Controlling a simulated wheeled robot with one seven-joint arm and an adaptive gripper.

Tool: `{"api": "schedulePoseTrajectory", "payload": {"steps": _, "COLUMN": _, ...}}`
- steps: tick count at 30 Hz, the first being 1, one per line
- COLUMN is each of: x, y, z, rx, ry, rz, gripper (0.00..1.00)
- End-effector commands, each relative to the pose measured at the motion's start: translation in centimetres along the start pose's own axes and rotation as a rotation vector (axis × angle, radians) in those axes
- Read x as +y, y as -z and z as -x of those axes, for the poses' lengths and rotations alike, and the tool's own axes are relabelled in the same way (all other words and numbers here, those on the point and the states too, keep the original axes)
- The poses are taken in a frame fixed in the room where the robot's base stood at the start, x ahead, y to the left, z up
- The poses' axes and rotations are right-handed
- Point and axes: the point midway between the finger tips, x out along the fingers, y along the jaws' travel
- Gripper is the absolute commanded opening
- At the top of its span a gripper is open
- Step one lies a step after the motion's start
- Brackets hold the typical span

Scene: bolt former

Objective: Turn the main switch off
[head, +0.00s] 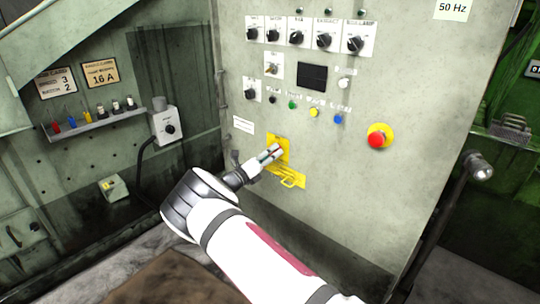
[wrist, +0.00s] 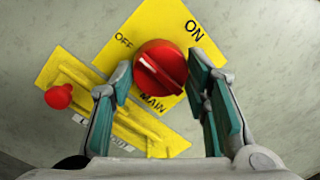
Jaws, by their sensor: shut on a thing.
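The main switch is a round red knob (wrist: 160,66) with a raised grip bar, on a yellow plate (wrist: 180,25) marked ON at upper right, OFF at left and MAIN below. In the wrist view the bar slants from upper left to lower right; which mark it points to is unclear. My gripper (wrist: 161,64) is shut on the knob, one teal-padded finger on each side. In the head view my gripper (head: 270,154) reaches the yellow plate (head: 284,143) on the cabinet front and mostly hides the knob.
A yellow slide piece (wrist: 75,75) with a small red knob (wrist: 59,96) lies beside the plate. A red emergency button (head: 376,140) on yellow is to the right. Selector knobs and coloured buttons sit above. A lever with a ball end (head: 480,172) stands at the cabinet's right edge.

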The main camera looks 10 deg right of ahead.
Motion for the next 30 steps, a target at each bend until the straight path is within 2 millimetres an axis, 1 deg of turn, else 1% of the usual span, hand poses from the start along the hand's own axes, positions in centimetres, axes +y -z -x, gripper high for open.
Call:
{"api": "schedulePoseTrajectory", "payload": {"steps": 11, "x": 0.1, "y": 0.0, "z": 0.1, "rx": -0.002, "ry": -0.003, "rz": 0.007, "gripper": 0.15}}
{"api": "schedulePoseTrajectory", "payload": {"steps": 12, "x": 0.1, "y": 0.0, "z": 0.1, "rx": -0.002, "ry": -0.003, "rz": 0.007, "gripper": 0.49}}
{"api": "schedulePoseTrajectory", "payload": {"steps": 14, "x": 0.1, "y": 0.0, "z": 0.1, "rx": -0.002, "ry": -0.003, "rz": 0.007, "gripper": 0.63}}
{"api": "schedulePoseTrajectory", "payload": {"steps": 22, "x": 0.0, "y": 0.0, "z": 0.0, "rx": -0.001, "ry": -0.001, "rz": 0.005, "gripper": 0.63}}
{"api": "schedulePoseTrajectory", "payload": {"steps": 25, "x": 0.1, "y": 0.0, "z": 0.3, "rx": -0.001, "ry": -0.002, "rz": 0.005, "gripper": 0.63}}
{"api": "schedulePoseTrajectory", "payload": {"steps": 28, "x": 0.1, "y": 0.0, "z": 1.2, "rx": -0.001, "ry": -0.002, "rz": 0.005, "gripper": 0.63}}
{"api": "schedulePoseTrajectory", "payload": {"steps": 30, "x": 0.1, "y": 0.0, "z": 2.3, "rx": -0.002, "ry": -0.004, "rz": 0.006, "gripper": 0.63}}
